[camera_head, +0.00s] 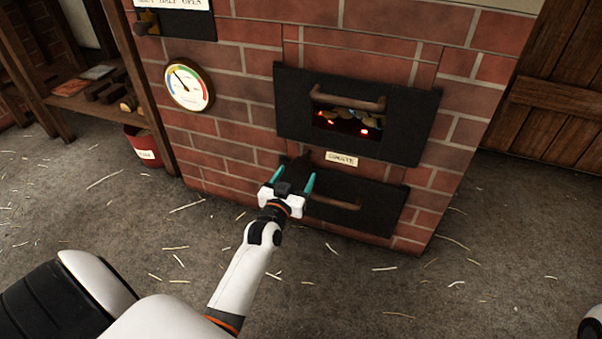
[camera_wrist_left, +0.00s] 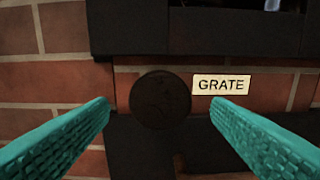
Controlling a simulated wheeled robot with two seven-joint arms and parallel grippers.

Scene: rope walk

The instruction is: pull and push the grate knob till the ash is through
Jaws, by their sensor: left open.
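The grate knob (camera_wrist_left: 160,98) is a dark round disc in the left wrist view, just left of a pale plate (camera_wrist_left: 221,84) reading GRATE. In the head view the knob (camera_head: 300,166) is small and dark, beyond my left gripper. My left gripper (camera_head: 294,184) is open, its two teal fingers pointing at the brick front. In the wrist view the fingers (camera_wrist_left: 160,112) stand to either side of the knob, apart from it. The ash is not visible. My right gripper is not in view.
The upper fire door (camera_head: 290,100) has a bar handle and a window with glowing coals. A lower dark door (camera_head: 385,210) with a handle sits below the plate. A round gauge (camera_head: 190,88) hangs on the bricks. A red bucket (camera_head: 142,146) stands left; the straw-strewn floor is open.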

